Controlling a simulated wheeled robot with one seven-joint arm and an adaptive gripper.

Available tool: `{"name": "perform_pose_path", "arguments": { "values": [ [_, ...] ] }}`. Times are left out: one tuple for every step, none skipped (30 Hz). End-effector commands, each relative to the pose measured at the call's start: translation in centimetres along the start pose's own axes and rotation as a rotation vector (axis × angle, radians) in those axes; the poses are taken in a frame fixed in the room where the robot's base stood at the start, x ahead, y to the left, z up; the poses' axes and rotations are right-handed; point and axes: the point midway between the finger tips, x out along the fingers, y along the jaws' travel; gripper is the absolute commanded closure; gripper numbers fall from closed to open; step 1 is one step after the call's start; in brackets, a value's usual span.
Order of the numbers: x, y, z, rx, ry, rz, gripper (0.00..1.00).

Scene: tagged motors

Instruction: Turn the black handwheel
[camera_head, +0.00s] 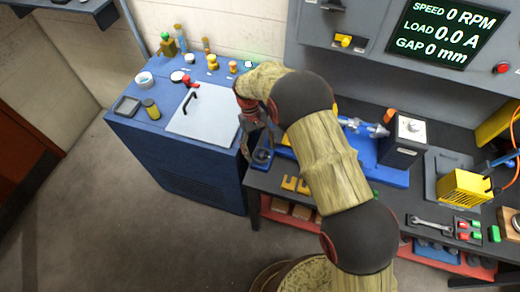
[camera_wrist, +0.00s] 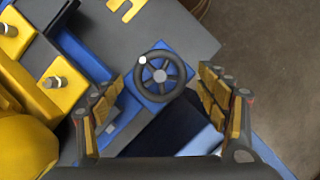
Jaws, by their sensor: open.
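The black handwheel (camera_wrist: 160,96) is a spoked ring with a grey hub and a small white knob at its upper left. It sits on a blue block in the wrist view, between my two fingers in the picture. In the head view the handwheel (camera_head: 262,157) shows small at the left end of the bench, just below my gripper (camera_head: 256,132). My gripper (camera_wrist: 162,80) is open and empty, with one finger on each side of the wheel. A gap shows on both sides, and I cannot tell how far above the wheel the fingertips are.
Yellow blocks (camera_wrist: 62,84) with bolts stand left of the wheel in the wrist view. A blue cabinet (camera_head: 180,170) with a white panel stands left of the bench. A black motor box (camera_head: 402,140) is to the right. Open floor lies in front.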

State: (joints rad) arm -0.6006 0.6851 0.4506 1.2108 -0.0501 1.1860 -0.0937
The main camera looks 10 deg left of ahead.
Motion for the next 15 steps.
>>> {"name": "perform_pose_path", "arguments": {
  "values": [
    [-0.2, 0.0, 0.0, 0.000, 0.001, 0.000, 0.26],
    [-0.4, 0.0, -0.1, 0.000, 0.002, 0.000, 0.26],
    [-0.7, 0.0, -0.1, 0.000, 0.002, 0.000, 0.26],
    [-1.1, 0.0, -0.1, 0.000, 0.002, 0.000, 0.26],
    [-1.5, 0.0, -0.1, 0.000, 0.003, 0.000, 0.26],
    [-2.1, 0.0, -0.1, 0.000, 0.004, 0.000, 0.26],
    [-2.6, 0.0, -0.1, 0.000, 0.004, 0.000, 0.26],
    [-3.2, 0.0, -0.1, 0.000, 0.004, 0.000, 0.26],
    [-4.1, 0.0, -0.1, 0.000, 0.005, 0.001, 0.26],
    [-4.7, 0.0, -0.1, 0.000, 0.004, 0.000, 0.26],
    [-5.3, 0.0, -0.2, 0.000, 0.005, 0.001, 0.26],
    [-6.2, 0.0, -0.1, 0.000, 0.004, 0.000, 0.26],
    [-6.8, 0.0, -0.1, 0.000, 0.004, 0.001, 0.26],
    [-7.3, 0.0, -0.1, 0.000, 0.004, 0.000, 0.26],
    [-8.1, 0.0, -0.1, -0.001, 0.003, 0.000, 0.26]
  ]
}}
